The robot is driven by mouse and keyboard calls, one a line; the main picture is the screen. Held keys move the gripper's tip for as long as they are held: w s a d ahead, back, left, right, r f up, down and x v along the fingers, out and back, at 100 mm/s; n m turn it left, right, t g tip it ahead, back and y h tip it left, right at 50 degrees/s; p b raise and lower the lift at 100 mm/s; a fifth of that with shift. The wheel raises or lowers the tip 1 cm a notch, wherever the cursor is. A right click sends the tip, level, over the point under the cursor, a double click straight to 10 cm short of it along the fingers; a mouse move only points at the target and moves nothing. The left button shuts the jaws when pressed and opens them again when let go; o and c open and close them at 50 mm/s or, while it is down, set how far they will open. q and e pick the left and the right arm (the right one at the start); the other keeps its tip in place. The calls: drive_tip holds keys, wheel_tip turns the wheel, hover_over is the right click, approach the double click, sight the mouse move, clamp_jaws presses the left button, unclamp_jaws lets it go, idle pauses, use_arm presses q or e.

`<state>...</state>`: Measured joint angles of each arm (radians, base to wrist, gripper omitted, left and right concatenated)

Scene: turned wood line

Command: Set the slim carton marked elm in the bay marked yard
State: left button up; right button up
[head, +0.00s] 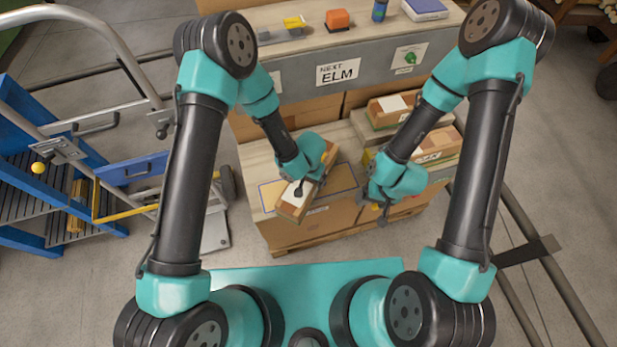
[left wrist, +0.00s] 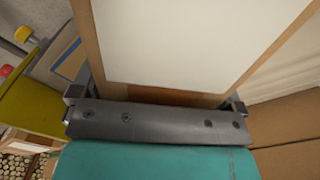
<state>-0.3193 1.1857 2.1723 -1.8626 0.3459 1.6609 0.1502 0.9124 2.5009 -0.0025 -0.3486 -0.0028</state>
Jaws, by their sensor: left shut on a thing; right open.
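A slim brown carton (head: 291,210) with a white label is held over the front of the pallet top; the label hides any name from reading. My left gripper (head: 300,187) is shut on it. In the left wrist view the carton (left wrist: 188,96) fills the upper middle between the fingers, its large white face toward the camera. I cannot tell whether its underside touches the surface. A blue-outlined area (head: 266,192) shows beside and partly under it; no word yard is readable. My right gripper (head: 379,209) is open and empty at the right part of the pallet front.
Other cartons (head: 392,104) and (head: 437,146) lie on the right, behind my right gripper. A sign (head: 338,72) reading NEXT ELM hangs on the grey bench front (head: 292,72). A hand truck (head: 140,78) and blue steps (head: 35,190) stand left.

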use_arm(q)
drive_tip(key=shift+f, duration=0.25)
drive_tip(key=o, duration=0.8)
drive_tip(key=shift+r, duration=0.1)
drive_tip(key=shift+r, duration=6)
drive_tip(key=shift+a, duration=0.1)
drive_tip(key=s+a+f+n+h, duration=0.1)
drive_tip(key=s+a+f+n, duration=0.1)
drive_tip(key=a, duration=0.6)
drive_tip(key=s+a+f+n+h, duration=0.1)
drive_tip(key=s+a+f+n, duration=0.2)
drive_tip(key=a, duration=0.6)
drive_tip(key=s+a+f+n+h, duration=0.1)
drive_tip(key=s+a+f+n, duration=0.2)
drive_tip(key=s+a, duration=0.3)
drive_tip(key=a, duration=0.2)
drive_tip(key=shift+a+t+h, duration=0.35)
drive_tip(key=shift+t+h, duration=0.05)
